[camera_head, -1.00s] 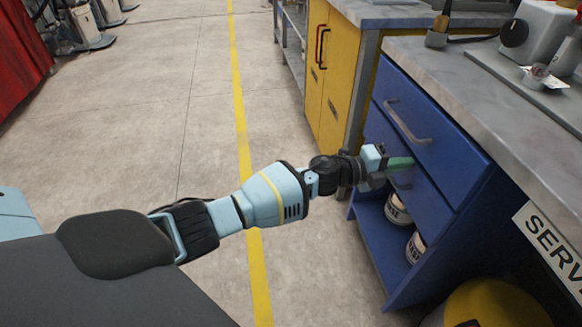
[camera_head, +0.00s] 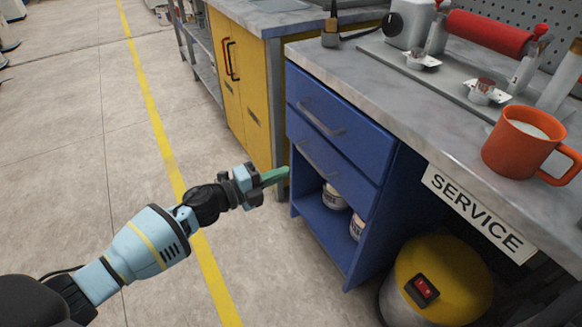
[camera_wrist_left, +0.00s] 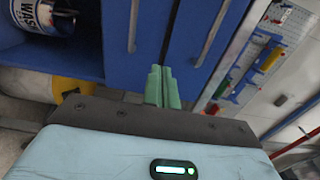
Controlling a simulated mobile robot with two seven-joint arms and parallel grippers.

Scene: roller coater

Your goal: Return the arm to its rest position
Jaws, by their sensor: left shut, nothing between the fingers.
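My left gripper (camera_head: 276,176) is at the end of my left arm, left of the blue cabinet (camera_head: 345,176). Its green fingers are shut and empty. In the left wrist view the shut fingers (camera_wrist_left: 162,88) lie side by side in front of the blue drawer fronts (camera_wrist_left: 180,35). In the head view both blue drawers look closed, and a gap of floor and cabinet edge shows around the fingertips. I cannot tell the exact distance to the cabinet. My right gripper is not in view.
An orange mug (camera_head: 510,150) and a red roller (camera_head: 490,32) are on the workbench (camera_head: 430,110). A yellow drum (camera_head: 440,275) stands below the sign. A yellow cabinet (camera_head: 240,85) is behind.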

